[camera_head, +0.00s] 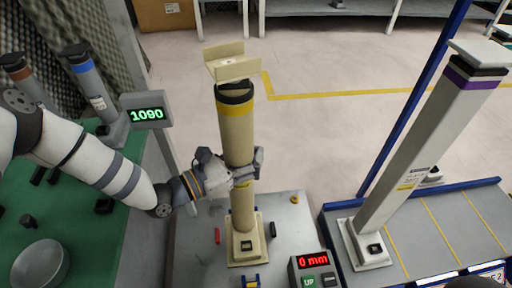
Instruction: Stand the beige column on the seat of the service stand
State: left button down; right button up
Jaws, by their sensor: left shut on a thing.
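The beige column (238,132) is upright in the middle of the view, with a yellow and black band near its top and a V-shaped beige piece on top. Its square beige base (259,252) is over the grey top of a stand (193,262) at the bottom centre, which I take to be the service stand. I cannot tell whether the base touches it, and the seat is not clearly visible. My left gripper (240,169) comes in from the left and is shut on the shaft around mid-height. My right gripper is not in view.
A white column (402,155) with a purple band stands on a grey bench (448,222) at the right. A control box (314,268) reads 0 mm. A display (147,114) reads 1090. A green table (85,222) with a grey bowl (40,266) is left.

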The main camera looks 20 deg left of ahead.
pick_arm(q)
jog(key=shift+r, duration=0.15)
jog(key=c, duration=1.4)
grip_release()
jog(key=shift+f, duration=0.2)
jog(key=shift+c, duration=0.2)
jog(key=o, duration=0.7)
jog(key=p+v, duration=0.2)
jog(key=v, duration=1)
jog(key=shift+r+p, duration=0.15)
jog(key=shift+p, duration=0.2)
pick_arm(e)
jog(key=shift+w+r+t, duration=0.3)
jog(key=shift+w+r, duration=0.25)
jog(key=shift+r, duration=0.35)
